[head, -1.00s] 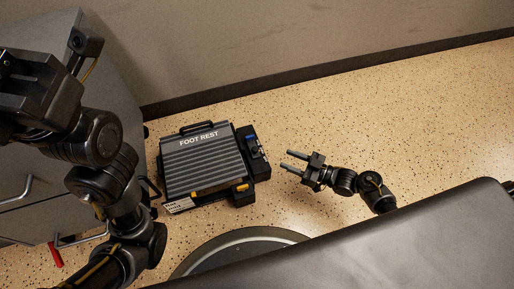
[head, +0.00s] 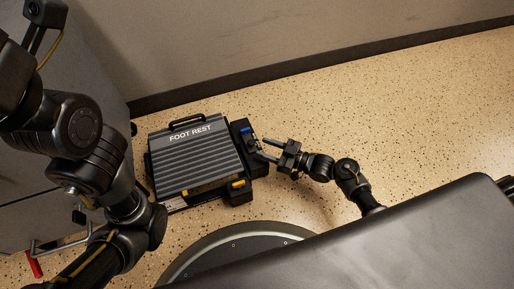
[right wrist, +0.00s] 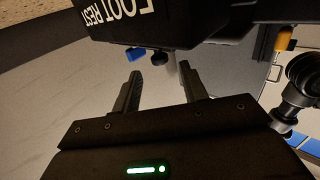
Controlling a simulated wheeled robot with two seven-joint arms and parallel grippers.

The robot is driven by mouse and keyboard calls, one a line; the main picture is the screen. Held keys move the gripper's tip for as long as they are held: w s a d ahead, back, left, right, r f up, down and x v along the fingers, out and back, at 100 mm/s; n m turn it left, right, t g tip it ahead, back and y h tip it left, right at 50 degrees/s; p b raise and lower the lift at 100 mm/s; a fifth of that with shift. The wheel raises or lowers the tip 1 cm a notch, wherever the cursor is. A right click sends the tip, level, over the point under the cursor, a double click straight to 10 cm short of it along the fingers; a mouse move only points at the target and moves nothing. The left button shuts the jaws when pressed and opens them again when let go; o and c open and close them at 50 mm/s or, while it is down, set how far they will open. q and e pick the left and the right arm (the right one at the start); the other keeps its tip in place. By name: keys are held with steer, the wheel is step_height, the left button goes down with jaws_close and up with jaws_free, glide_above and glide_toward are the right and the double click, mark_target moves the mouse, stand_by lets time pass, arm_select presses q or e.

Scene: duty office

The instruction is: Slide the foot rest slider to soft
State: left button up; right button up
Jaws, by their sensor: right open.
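The foot rest (head: 196,165) is a dark ribbed platform on the floor, with "FOOT REST" lettering at its far edge. A black side housing (head: 262,167) runs along its right side, with a blue piece (head: 246,130) at its far end. The blue piece also shows in the right wrist view (right wrist: 135,55), beside a small dark knob and a pale post between the fingertips. My right gripper (head: 260,147) is open, its two fingers reaching the housing from the right. Contact cannot be told. The slider's markings are not readable. My left gripper is out of view.
A grey cabinet (head: 60,190) with handles stands left of the foot rest, and a red piece (head: 34,264) hangs by it. A wall with a dark skirting (head: 300,78) runs behind. Speckled floor (head: 420,110) is clear to the right.

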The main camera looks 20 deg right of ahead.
mark_target(254, 144)
steer(key=shift+b+x, duration=0.65)
steer(key=shift+x, duration=1.2)
jaws_close()
steer(key=shift+s, duration=0.1)
